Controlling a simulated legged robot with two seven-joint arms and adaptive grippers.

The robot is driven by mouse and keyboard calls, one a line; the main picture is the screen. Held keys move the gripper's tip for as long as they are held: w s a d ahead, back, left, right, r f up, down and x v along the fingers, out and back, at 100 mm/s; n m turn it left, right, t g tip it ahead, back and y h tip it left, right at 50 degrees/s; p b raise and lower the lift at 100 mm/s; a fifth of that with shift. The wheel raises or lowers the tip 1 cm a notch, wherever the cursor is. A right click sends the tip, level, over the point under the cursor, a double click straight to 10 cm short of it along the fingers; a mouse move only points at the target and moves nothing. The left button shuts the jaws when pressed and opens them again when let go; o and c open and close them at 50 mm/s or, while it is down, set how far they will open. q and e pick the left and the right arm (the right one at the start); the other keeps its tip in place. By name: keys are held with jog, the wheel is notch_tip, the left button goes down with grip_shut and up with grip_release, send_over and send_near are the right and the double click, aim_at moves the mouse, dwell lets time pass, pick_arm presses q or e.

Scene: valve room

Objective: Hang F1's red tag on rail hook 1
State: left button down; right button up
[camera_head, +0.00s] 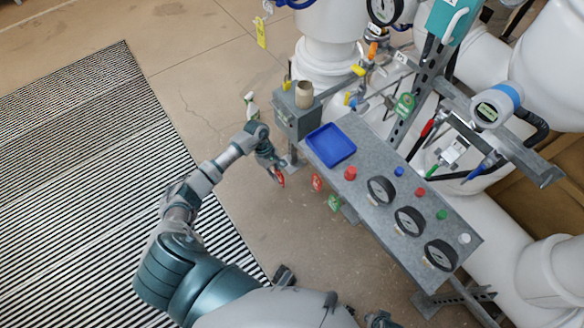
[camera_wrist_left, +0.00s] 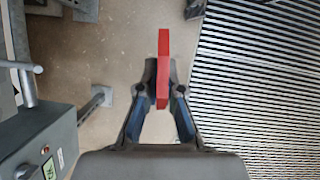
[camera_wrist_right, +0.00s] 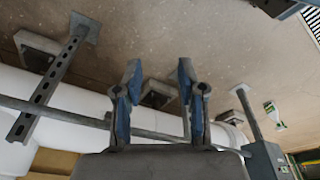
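My left gripper (camera_head: 273,168) is shut on a red tag (camera_head: 280,179), in the gap to the left of the bench's front edge. In the left wrist view the tag (camera_wrist_left: 163,55) stands edge-on between the closed fingertips (camera_wrist_left: 163,88). A second red tag (camera_head: 317,182) and a green tag (camera_head: 334,203) hang along the front edge of the grey bench (camera_head: 375,232). The hooks and their numbers are too small to make out. In the right wrist view my right gripper (camera_wrist_right: 159,75) is open and empty.
A blue tray (camera_head: 331,145), black gauges (camera_head: 381,190) and several coloured caps sit on the bench top. A grey box (camera_head: 297,115) with a beige cup (camera_head: 304,94) stands at its left end. White pipes (camera_head: 330,60) rise behind.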

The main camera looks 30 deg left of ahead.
pick_arm(q)
jog(key=w+b, duration=0.1)
jog(key=w, duration=0.2)
jog(key=w+f+b, duration=0.1)
jog(key=w, duration=0.1)
jog(key=shift+w+d+b, duration=0.3)
jog(key=shift+d, duration=0.1)
pick_arm(e)
notch_tip(320, 180, up, 8)
jog(key=shift+a, duration=0.2)
jog(key=shift+s, duration=0.15)
pick_arm(q)
jog(key=shift+w+d, duration=0.1)
jog(key=shift+d, duration=0.05)
pick_arm(e)
jog(key=shift+f, duration=0.1)
pick_arm(q)
jog(key=shift+w+d+r+b, duration=0.1)
jog(key=shift+w+d+b, duration=0.1)
jog(key=shift+w+b, duration=0.2)
pick_arm(e)
jog(key=shift+f, duration=0.35)
pick_arm(q)
jog(key=shift+s, duration=0.1)
pick_arm(e)
jog(key=shift+s+f, duration=0.1)
